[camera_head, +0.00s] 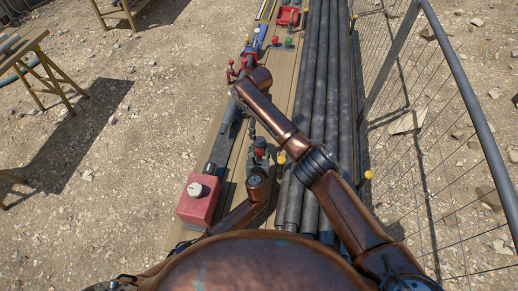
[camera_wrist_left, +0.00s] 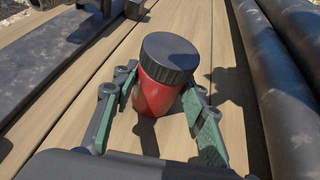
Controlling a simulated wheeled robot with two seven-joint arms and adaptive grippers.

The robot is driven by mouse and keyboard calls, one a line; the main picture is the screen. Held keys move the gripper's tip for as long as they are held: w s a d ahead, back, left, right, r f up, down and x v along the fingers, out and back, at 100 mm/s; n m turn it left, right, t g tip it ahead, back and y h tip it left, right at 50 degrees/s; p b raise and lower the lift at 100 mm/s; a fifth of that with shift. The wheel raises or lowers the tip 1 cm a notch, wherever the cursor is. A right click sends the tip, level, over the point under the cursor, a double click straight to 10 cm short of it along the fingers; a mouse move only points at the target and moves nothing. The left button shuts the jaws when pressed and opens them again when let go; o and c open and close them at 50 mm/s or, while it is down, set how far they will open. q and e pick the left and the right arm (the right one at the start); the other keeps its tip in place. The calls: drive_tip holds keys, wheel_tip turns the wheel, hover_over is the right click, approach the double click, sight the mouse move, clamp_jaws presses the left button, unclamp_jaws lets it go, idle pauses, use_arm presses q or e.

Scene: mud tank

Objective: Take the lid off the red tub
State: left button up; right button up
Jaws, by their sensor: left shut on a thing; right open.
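The red tub (camera_wrist_left: 153,95) stands upright between the fingers of my left gripper (camera_wrist_left: 160,105) in the left wrist view. Its black ribbed lid (camera_wrist_left: 169,55) sits on top. The left gripper is shut on the tub's body, one finger on each side, below the lid. In the head view the tub (camera_head: 259,154) is small, just beyond my left wrist. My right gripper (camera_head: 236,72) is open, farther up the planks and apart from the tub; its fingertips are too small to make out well.
Long dark pipes (camera_head: 318,100) lie along the right of the planks. A red box with a white cap (camera_head: 193,212) stands at the near left. A red crate (camera_head: 286,17) and small coloured items lie at the far end. A wire fence (camera_head: 430,150) stands at right.

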use_arm(q)
clamp_jaws()
